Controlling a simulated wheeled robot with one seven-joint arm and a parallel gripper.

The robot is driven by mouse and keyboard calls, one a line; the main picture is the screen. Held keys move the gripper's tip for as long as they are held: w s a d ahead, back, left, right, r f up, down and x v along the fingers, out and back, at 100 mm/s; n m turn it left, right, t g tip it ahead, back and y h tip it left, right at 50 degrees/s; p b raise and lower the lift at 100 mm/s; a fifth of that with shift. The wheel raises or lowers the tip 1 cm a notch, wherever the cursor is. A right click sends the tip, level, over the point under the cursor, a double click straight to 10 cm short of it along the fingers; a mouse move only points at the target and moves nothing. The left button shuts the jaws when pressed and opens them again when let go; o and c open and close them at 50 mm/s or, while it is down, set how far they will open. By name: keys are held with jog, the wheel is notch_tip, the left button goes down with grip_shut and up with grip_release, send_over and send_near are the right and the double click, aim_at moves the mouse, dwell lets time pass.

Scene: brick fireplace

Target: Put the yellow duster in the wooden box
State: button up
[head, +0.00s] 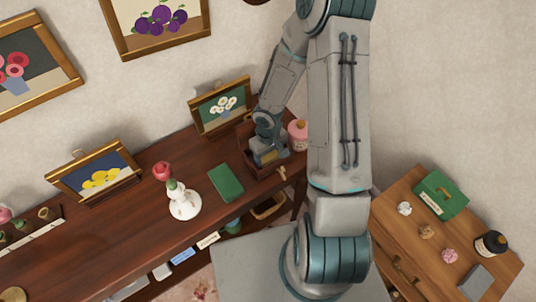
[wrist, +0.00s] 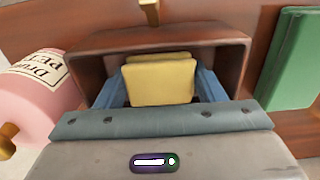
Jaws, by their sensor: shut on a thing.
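The wooden box (head: 243,147) stands open on the dark wooden shelf top, below the framed daisy picture. In the wrist view its brown wall (wrist: 210,38) rises around my fingers. My gripper (head: 267,158) reaches down into the box. It is shut on the yellow duster (wrist: 162,82), a pale yellow folded block between the two blue fingers. In the head view only a small yellow patch of the duster (head: 269,155) shows. The duster is inside the box's walls; whether it touches the bottom is hidden.
A pink jar (head: 298,135) stands close beside the box on the right. A green book (head: 226,182) lies to its left, with a white vase (head: 185,205) holding a red flower beyond. A small brass piece (head: 282,172) is at the box's front.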

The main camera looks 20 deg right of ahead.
jog(key=o, duration=1)
notch_tip(320, 180, up, 12)
jog(key=p, duration=0.2)
notch_tip(320, 180, up, 16)
jog(key=m+t+h, duration=0.2)
send_over(269, 155)
jog(key=s+d, duration=0.2)
jog(key=s, duration=0.3)
jog(key=s+r, duration=0.3)
jog(key=s+a+r+m+t+y, duration=0.1)
jog(key=s+r, duration=0.1)
jog(key=s, duration=0.1)
jog(key=s+a+r+t+y, duration=0.1)
jog(key=s+r, duration=0.2)
jog(key=shift+s+a+r+m, duration=0.15)
jog(key=shift+s+r+m, duration=0.05)
jog(key=shift+r+m, duration=0.15)
